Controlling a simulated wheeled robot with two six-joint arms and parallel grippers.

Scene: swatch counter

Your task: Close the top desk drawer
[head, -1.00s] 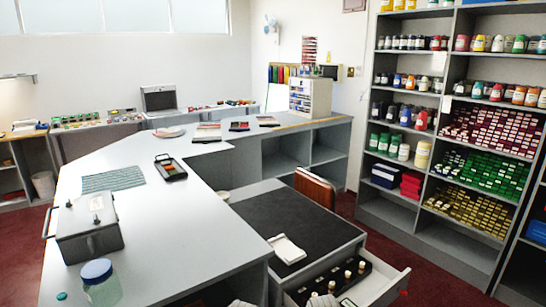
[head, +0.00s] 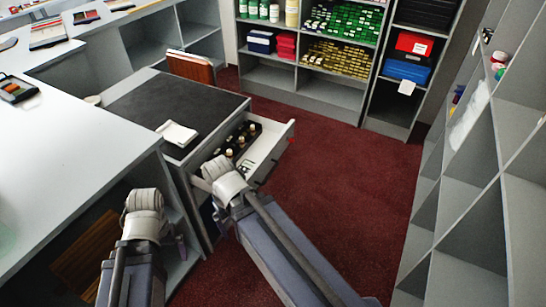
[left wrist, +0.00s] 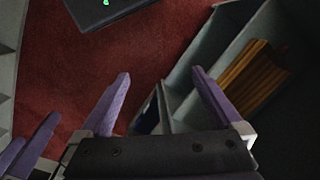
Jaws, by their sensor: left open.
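The top desk drawer (head: 262,157) is pulled out from the grey desk (head: 165,75) with the black top. It holds a black insert with several small bottles (head: 240,143). My left gripper (head: 178,246) is low at the left, in front of the counter's open shelves and apart from the drawer; its fingers are mostly hidden behind the wrist. In the left wrist view it is open and empty, with two purple fingers spread. My right arm crosses in front of the drawer's near side. Its gripper is mostly hidden, so its jaw state is unclear.
A white cloth (head: 177,134) lies on the desk's edge. The white counter (head: 70,165) is at the left, tall grey shelves (head: 470,195) at the right. Red floor (head: 335,175) is clear between them.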

